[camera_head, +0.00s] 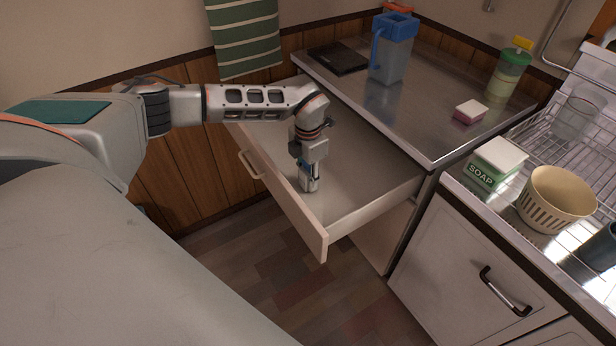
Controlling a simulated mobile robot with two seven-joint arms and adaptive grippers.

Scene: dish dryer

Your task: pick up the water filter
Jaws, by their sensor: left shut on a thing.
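My left gripper (309,184) reaches down into the open drawer (356,178) and is shut on a small pale thing with a bit of blue, which appears to be the water filter (309,184). The fingers and the filter are small here and hard to tell apart. The filter is low, near the drawer floor and close to the drawer front. I cannot tell whether it touches the floor. My right gripper is not in view.
The drawer front (290,205) stands left of the gripper. On the metal counter (440,115) are a blue-lidded pitcher (391,60), a black flat object (340,58), a pink-and-white sponge (470,111) and a green-topped bottle (510,75). A soap box (495,165) and cream bowl (554,200) stand right.

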